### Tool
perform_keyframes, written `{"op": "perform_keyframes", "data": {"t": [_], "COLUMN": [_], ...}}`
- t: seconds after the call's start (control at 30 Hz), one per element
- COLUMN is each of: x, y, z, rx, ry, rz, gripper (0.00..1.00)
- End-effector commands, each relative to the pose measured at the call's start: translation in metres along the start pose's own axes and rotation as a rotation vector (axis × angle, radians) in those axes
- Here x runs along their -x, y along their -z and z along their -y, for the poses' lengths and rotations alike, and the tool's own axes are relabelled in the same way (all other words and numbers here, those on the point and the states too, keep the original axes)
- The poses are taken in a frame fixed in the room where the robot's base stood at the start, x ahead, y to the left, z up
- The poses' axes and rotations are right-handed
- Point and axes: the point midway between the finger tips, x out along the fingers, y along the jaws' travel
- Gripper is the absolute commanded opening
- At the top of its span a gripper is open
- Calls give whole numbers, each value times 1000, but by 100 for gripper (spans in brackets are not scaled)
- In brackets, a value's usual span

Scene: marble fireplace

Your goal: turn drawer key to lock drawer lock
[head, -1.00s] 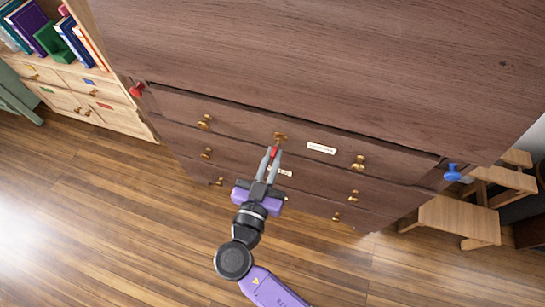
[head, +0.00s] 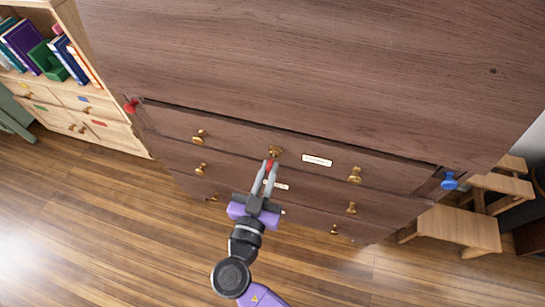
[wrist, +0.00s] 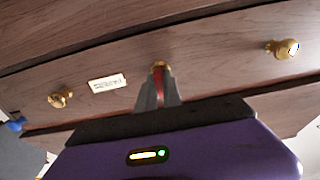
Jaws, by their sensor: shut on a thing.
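The drawer lock (head: 275,151) is a small brass fitting at the middle of the top drawer's front on a dark brown wooden dresser; it also shows in the wrist view (wrist: 159,66). My gripper (head: 269,169) is directly in front of it, with its grey fingers shut on the drawer key. The key (wrist: 160,84) shows as a narrow red strip between the fingers, right at the lock. The fingers hide most of the key, and I cannot tell how far it sits in the lock or how it is turned. The top drawer front (head: 230,138) looks closed.
Brass knobs (head: 199,137) (head: 355,174) flank the lock, with a white label (head: 317,160) to its right. A red knob (head: 131,105) and a blue knob (head: 449,180) sit at the dresser's sides. Bookshelf left, wooden steps (head: 460,229) right; the floor in front is clear.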

Motion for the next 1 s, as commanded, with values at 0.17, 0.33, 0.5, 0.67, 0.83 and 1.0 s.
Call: {"op": "perform_keyframes", "data": {"t": [0.17, 0.33, 0.5, 0.67, 0.83, 1.0], "x": [0, 0, 0, 0, 0, 0], "y": [-3, -3, -3, -2, -2, -3], "z": [0, 0, 0, 0, 0, 0], "rx": [-37, -74, -112, -146, -181, -217], "ry": [-1, -1, -1, -1, 0, 0], "rz": [0, 0, 0, -1, 0, 0], "gripper": [0, 0, 0, 0, 0, 0]}}
